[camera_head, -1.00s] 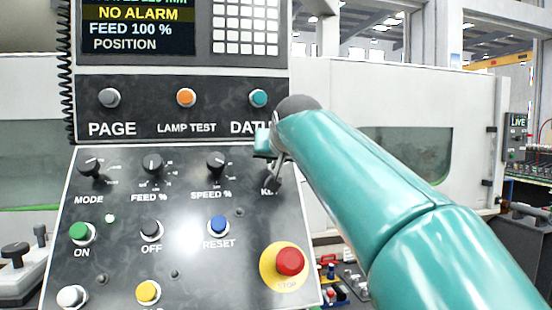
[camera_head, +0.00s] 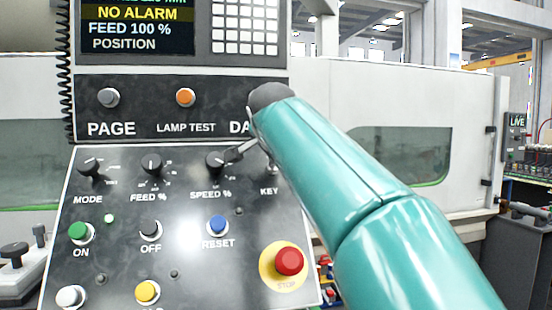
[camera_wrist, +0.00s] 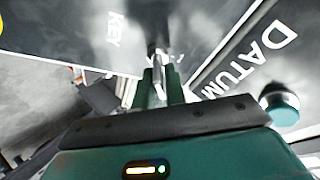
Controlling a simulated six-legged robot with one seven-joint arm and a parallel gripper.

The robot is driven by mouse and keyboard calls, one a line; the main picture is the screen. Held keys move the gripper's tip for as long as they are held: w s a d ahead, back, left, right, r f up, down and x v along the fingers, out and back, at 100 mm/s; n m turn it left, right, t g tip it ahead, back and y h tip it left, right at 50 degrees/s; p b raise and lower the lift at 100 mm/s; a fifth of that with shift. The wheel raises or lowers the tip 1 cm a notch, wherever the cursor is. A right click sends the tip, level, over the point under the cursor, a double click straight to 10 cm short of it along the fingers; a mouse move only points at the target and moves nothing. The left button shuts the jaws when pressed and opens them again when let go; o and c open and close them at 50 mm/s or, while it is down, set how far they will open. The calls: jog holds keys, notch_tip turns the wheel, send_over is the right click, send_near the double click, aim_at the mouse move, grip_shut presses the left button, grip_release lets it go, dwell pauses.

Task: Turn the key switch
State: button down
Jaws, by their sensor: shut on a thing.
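In the wrist view, my gripper (camera_wrist: 159,90) points at the panel with its two dark green fingers close together. They are shut on a small shiny metal key (camera_wrist: 160,77), in front of the key switch (camera_wrist: 164,56). The white KEY label (camera_wrist: 115,30) lies to the left of it. In the head view, the KEY label (camera_head: 269,191) is uncovered, and my teal arm hides most of the gripper and key. A grey part of the gripper shows left of the arm, near the SPEED knob. The key's exact angle cannot be told.
Close by are the SPEED knob (camera_head: 216,161) on the left, the red STOP button (camera_head: 289,262) below, and the DATUM button (camera_wrist: 281,103) in the wrist view. The panel's right edge is near my arm. Pale machine housing (camera_head: 400,90) stands behind.

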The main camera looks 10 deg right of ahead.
jog(key=shift+m, duration=0.5)
jog(key=c, duration=1.6)
grip_release()
jog(key=shift+s+r, duration=0.1)
jog(key=shift+s, duration=0.05)
jog(key=shift+o, duration=0.2)
jog(key=v, duration=1.3)
jog(key=shift+r, duration=0.25)
jog(key=shift+s+a, duration=0.1)
jog(key=shift+s, duration=0.05)
